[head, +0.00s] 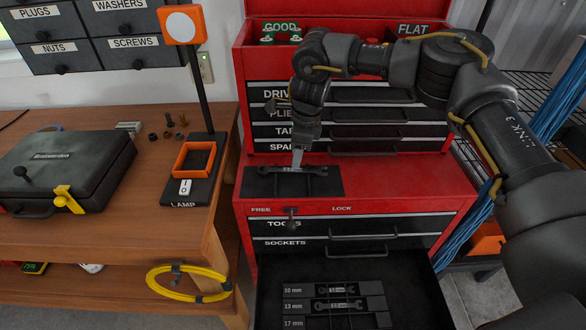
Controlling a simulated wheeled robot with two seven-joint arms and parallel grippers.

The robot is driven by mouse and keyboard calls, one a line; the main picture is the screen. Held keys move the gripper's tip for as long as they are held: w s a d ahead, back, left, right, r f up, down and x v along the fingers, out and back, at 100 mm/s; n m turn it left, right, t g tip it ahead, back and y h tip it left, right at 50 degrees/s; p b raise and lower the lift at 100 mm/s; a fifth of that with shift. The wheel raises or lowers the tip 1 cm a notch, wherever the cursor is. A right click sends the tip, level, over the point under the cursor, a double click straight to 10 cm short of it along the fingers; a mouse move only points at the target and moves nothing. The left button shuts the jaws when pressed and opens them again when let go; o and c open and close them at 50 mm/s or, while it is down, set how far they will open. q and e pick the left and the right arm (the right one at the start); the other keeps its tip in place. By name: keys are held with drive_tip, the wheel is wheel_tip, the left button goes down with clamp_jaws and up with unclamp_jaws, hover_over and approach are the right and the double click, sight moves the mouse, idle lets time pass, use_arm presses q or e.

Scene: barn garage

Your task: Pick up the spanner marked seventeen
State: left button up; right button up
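A dark spanner (267,169) lies on a black tray (328,187) on the red ledge of the tool chest. A pale label sits at the middle of its handle; I cannot read its number. My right gripper (297,165) points straight down at the spanner's middle, its fingertips at the label. It is seen edge-on, so I cannot tell whether it is open or shut on the spanner. The open lower drawer holds a rack (371,287) marked 10 mm, 13 mm and 17 mm. Spanners show in the upper two slots; none shows in the visible part of the 17 slot. My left gripper is out of view.
A wooden bench (125,219) on the left carries a black case (65,165), loose bolts and nuts, and a lamp stand (196,90). The upper chest drawers (370,115) rise close behind my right gripper. A yellow hose (160,289) hangs at the bench's lower edge.

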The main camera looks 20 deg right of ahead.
sight(293, 170)
drive_tip(key=shift+w+a+f+p, duration=0.1)
drive_tip(key=shift+a+f+p, duration=0.15)
drive_tip(key=shift+f, duration=0.75)
drive_tip(key=shift+w+a+f+p, duration=0.1)
drive_tip(key=shift+f+p, duration=0.15)
drive_tip(key=shift+f, duration=0.7)
clamp_jaws()
